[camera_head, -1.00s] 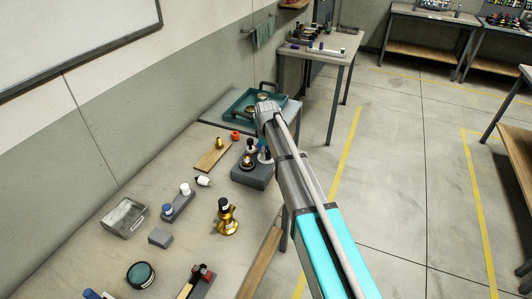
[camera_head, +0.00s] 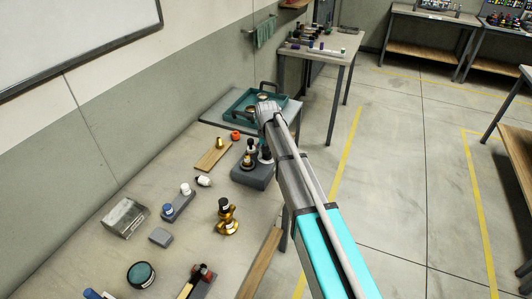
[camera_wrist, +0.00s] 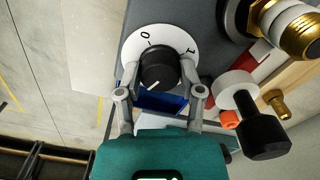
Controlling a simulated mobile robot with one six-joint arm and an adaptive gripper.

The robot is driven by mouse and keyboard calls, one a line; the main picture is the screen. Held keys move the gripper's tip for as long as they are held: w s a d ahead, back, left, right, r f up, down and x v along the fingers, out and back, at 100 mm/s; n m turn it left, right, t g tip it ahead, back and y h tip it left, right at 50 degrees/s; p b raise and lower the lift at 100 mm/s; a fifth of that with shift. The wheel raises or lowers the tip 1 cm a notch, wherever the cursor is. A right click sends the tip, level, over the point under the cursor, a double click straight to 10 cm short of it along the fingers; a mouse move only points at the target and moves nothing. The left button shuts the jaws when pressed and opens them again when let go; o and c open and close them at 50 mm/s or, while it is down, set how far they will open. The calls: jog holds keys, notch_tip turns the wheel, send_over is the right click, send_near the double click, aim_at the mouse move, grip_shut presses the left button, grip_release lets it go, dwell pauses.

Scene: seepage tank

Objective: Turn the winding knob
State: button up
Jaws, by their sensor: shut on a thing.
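In the wrist view the winding knob (camera_wrist: 160,66) is a ribbed black knob on a white round dial (camera_wrist: 172,34) with dark marks, one like a 0. A short white line shows at the knob's lower edge. My gripper (camera_wrist: 159,74) has one finger on each side of the knob and is shut on it. The dial sits on a grey block (camera_wrist: 205,14). In the head view the grey block (camera_head: 250,177) stands on the bench below the end of my arm. My fingers and the knob are too small to make out clearly there.
Right of the knob in the wrist view are a white collar with a black handle (camera_wrist: 263,136) and a brass fitting (camera_wrist: 300,36). In the head view a wooden strip (camera_head: 212,159), an orange ring (camera_head: 235,135), a brass valve (camera_head: 227,220) and a teal tray (camera_head: 240,104) are nearby.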

jog(key=shift+w+m, duration=0.2)
jog(key=shift+m, duration=1.7)
jog(key=o, duration=1.2)
jog(key=shift+c, duration=0.2)
jog(key=shift+s, duration=0.1)
jog(key=shift+s, duration=0.15)
